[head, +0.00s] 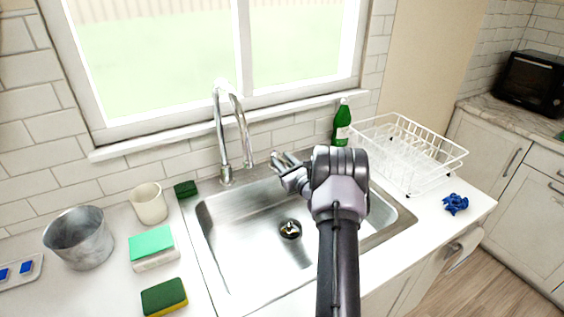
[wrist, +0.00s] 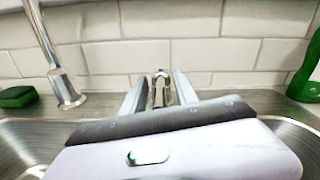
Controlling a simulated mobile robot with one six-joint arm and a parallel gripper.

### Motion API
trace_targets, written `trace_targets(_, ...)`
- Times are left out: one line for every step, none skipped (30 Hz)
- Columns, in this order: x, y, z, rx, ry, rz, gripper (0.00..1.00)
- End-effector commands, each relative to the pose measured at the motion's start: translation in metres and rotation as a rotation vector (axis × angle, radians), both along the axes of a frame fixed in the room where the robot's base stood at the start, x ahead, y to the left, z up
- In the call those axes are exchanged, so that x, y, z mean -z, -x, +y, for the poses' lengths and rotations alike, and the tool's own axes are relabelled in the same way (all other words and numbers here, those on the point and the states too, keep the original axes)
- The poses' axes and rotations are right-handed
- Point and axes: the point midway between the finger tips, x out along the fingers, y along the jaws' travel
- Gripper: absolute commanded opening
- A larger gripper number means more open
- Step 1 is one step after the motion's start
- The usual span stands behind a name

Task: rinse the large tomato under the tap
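My gripper (head: 286,166) is over the back of the sink (head: 262,268), to the right of the chrome tap (head: 220,130). In the wrist view its two fingers (wrist: 160,92) stand apart, one on each side of a small chrome piece (wrist: 160,86), which looks like the tap's handle. I see no clear grip on it. The tap's lower part also shows at the left of the wrist view (wrist: 52,50). No water is clearly visible. No tomato shows in either view. The basin holds only a drain fitting (head: 290,228), though my arm hides part of its right side.
A green bottle (head: 342,124) and a white dish rack (head: 418,160) stand right of the sink, with a blue crumpled thing (head: 455,204) in front. A metal pot (head: 78,240), a cup (head: 149,205) and several sponges (head: 163,297) are on the left. The window wall is close behind.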

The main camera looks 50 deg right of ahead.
Motion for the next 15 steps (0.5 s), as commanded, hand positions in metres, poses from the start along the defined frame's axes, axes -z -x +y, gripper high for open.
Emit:
trace_targets(-0.0001,0.0001,0.0000,0.000,0.000,0.000,0.35)
trace_targets(-0.0001,0.0002,0.0002,0.000,0.000,0.000,0.35)
trace_targets(-0.0001,0.0002,0.0002,0.000,0.000,0.000,0.33)
trace_targets(-0.0001,0.0003,0.0002,0.000,0.000,0.000,0.27)
trace_targets(-0.0002,0.0002,0.0002,0.000,0.001,0.000,0.21)
trace_targets(-0.0001,0.0003,0.0002,-0.001,0.001,0.000,0.14)
trace_targets(-0.0001,0.0003,0.0002,-0.001,0.001,0.000,0.08)
trace_targets(-0.0001,0.0003,0.0002,-0.001,0.001,0.000,0.02)
trace_targets(-0.0001,0.0003,0.0003,-0.001,0.001,0.000,0.00)
trace_targets(-0.0001,0.0003,0.0002,-0.001,0.001,0.000,0.00)
trace_targets(-0.0001,0.0003,0.0003,-0.001,0.001,0.000,0.00)
trace_targets(-0.0001,0.0004,0.0003,-0.001,0.001,0.000,0.00)
trace_targets(-0.0001,0.0004,0.0003,-0.001,0.001,0.000,0.00)
trace_targets(-0.0001,0.0004,0.0003,-0.001,0.001,0.000,0.00)
trace_targets(-0.0001,0.0004,0.0003,-0.001,0.001,0.000,0.00)
